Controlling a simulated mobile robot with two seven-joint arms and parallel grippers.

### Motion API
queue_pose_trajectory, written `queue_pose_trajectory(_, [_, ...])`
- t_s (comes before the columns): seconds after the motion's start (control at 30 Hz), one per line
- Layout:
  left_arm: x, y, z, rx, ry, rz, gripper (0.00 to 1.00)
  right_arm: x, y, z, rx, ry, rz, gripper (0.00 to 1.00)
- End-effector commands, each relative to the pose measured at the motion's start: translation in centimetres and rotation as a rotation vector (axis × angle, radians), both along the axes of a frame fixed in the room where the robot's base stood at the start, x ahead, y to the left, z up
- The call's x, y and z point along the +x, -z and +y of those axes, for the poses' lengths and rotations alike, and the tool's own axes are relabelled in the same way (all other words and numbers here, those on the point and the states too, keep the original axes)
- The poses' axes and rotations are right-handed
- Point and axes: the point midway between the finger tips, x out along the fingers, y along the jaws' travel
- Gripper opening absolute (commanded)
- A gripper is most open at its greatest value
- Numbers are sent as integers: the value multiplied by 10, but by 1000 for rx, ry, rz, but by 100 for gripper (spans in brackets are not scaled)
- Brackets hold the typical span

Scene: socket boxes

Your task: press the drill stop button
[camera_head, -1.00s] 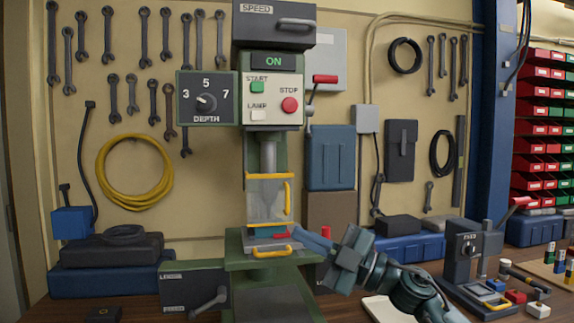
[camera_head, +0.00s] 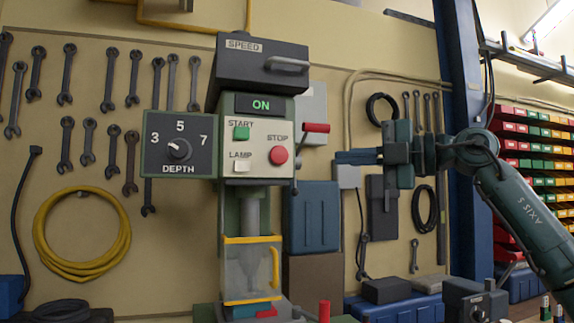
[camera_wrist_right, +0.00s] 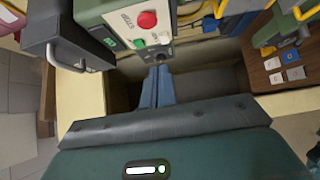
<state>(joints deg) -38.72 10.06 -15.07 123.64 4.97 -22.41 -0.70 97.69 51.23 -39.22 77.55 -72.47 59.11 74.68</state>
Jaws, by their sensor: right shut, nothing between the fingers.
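The drill press stands in the middle of the head view with its pale control panel (camera_head: 257,161). The round red STOP button (camera_head: 278,155) is at the panel's right, across from the green START button (camera_head: 241,133). The sign above (camera_head: 261,104) reads ON. My right gripper (camera_head: 340,157) is shut and empty, to the right of the STOP button at about its height, fingers pointing left and apart from it. In the right wrist view the STOP button (camera_wrist_right: 147,20) shows beyond the blue fingertips (camera_wrist_right: 158,72). My left gripper is out of view.
The DEPTH dial box (camera_head: 180,145) is at the panel's left, the SPEED box (camera_head: 262,66) above. A clear guard with yellow edges (camera_head: 252,268) hangs below.

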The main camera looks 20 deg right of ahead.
Motion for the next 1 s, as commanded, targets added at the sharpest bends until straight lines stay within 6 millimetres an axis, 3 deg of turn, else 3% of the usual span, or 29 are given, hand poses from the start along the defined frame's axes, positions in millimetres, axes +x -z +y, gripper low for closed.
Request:
queue_pose_trajectory(0.37, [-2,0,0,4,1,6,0,7,0,9,1,-4,1,0])
queue_pose_trajectory(0.83, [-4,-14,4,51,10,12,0,71,-2,78,0,-5,1,0])
queue_pose_trajectory(1.0, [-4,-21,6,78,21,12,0,97,-3,75,2,-2,2,0])
